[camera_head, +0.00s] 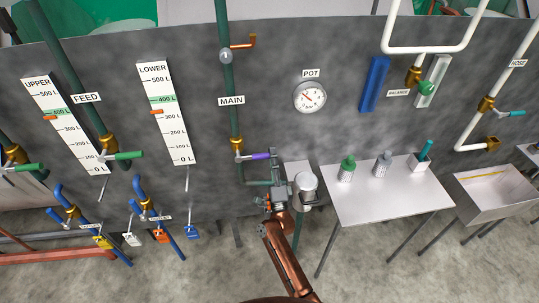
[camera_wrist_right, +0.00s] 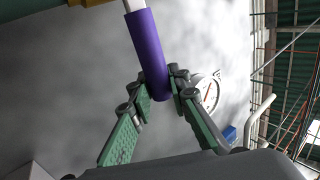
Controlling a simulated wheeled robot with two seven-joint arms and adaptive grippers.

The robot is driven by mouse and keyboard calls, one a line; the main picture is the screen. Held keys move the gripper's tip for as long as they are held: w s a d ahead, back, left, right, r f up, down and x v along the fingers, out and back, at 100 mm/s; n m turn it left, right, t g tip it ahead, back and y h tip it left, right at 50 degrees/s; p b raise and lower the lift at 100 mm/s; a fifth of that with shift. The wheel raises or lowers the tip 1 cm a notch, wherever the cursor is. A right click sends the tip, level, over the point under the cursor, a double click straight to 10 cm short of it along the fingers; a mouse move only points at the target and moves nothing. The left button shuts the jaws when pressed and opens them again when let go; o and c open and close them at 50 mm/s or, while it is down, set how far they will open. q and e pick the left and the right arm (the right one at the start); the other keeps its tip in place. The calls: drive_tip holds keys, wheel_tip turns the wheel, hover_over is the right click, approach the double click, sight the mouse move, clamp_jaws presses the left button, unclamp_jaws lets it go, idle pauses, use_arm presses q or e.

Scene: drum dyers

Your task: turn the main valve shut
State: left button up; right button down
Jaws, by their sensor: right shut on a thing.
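The main valve has a brass body (camera_head: 236,144) on the vertical green pipe, below the MAIN label (camera_head: 231,100). Its lever sticks out to the right, roughly level and across the pipe, with a purple grip (camera_head: 261,156) at its end. My right gripper (camera_head: 273,160) comes up from below at the tip of the lever. In the right wrist view the gripper (camera_wrist_right: 160,92) is shut on the lower end of the purple grip (camera_wrist_right: 148,50), between its green-padded fingers. My left gripper is not in view.
A white table (camera_head: 385,205) with small bottles stands to the right, beside a metal sink (camera_head: 490,190). The POT dial (camera_head: 310,97) is on the wall above. Green-handled feed valves (camera_head: 124,155) and blue pipes are to the left. Floor is free in front.

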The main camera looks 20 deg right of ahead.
drive_tip(key=shift+f, duration=0.25)
drive_tip(key=c, duration=2.1)
unclamp_jaws()
drive_tip(key=o, duration=0.3)
drive_tip(key=shift+r, duration=0.1)
drive_tip(key=v, duration=1.2)
